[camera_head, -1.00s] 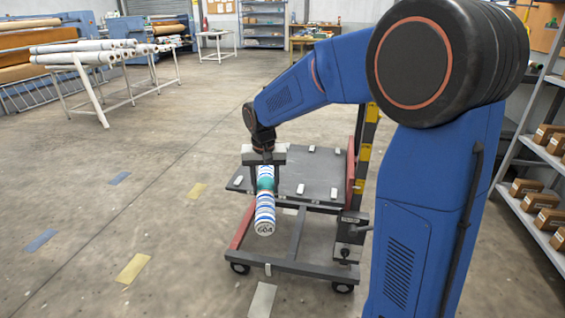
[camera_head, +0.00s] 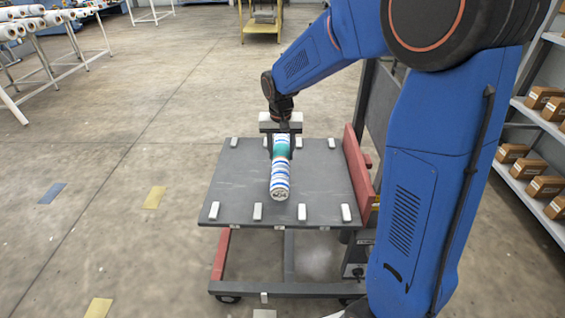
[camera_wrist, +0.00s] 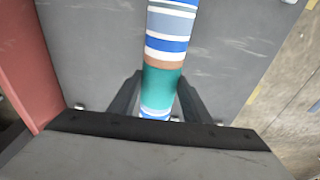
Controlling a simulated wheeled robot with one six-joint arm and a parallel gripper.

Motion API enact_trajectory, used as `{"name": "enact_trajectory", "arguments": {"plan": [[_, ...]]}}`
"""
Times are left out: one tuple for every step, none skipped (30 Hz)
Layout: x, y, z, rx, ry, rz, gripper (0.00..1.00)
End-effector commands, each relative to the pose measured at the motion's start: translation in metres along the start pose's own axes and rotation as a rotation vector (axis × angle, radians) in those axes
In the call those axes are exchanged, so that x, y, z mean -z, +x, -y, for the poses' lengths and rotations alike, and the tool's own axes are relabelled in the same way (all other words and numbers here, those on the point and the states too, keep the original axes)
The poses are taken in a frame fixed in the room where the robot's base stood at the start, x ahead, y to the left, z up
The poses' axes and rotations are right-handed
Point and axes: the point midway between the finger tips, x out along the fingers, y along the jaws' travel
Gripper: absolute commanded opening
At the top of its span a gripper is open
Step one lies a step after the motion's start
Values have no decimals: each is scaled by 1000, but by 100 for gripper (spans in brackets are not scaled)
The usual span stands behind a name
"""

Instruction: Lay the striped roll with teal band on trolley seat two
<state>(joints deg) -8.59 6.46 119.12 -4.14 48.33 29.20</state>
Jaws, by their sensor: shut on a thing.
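The striped roll with teal band (camera_head: 280,178) is white and blue, with its numbered end facing the camera. My gripper (camera_head: 280,135) is shut on it around the teal part; the wrist view also shows the teal band (camera_wrist: 161,88) between the fingers (camera_wrist: 155,100). The trolley (camera_head: 240,195) has a dark grey top with white blocks in a front row (camera_head: 257,211) and a back row (camera_head: 265,142). The roll is over the middle lane between the blocks, lengthwise front to back. I cannot tell whether it touches the top. The seat labels are too small to read.
A red upright panel (camera_head: 357,168) edges the trolley's right side. Shelves with brown boxes (camera_head: 528,172) stand at the far right. A white rack with several rolls (camera_head: 45,28) is at the far left. The floor left of the trolley is open.

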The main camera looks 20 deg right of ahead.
Motion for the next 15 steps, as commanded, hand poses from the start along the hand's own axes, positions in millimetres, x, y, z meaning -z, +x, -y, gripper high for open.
{"name": "enact_trajectory", "arguments": {"plan": [[-1,6,0,0,0,1,8],[-1,9,0,-1,0,1,8],[-2,12,0,-1,0,1,8],[-2,13,0,0,0,0,8],[-2,14,0,0,0,0,8],[-2,16,0,0,0,0,8],[-2,17,0,0,0,0,8],[-2,19,0,0,0,0,8],[-3,23,0,-1,0,1,8],[-3,26,0,-1,-1,1,8],[-4,30,0,0,-1,1,8],[-4,35,0,-1,-1,1,8],[-5,40,0,-1,-1,2,8],[-6,44,0,-1,-1,2,8],[-6,48,0,-1,-1,1,8]]}}
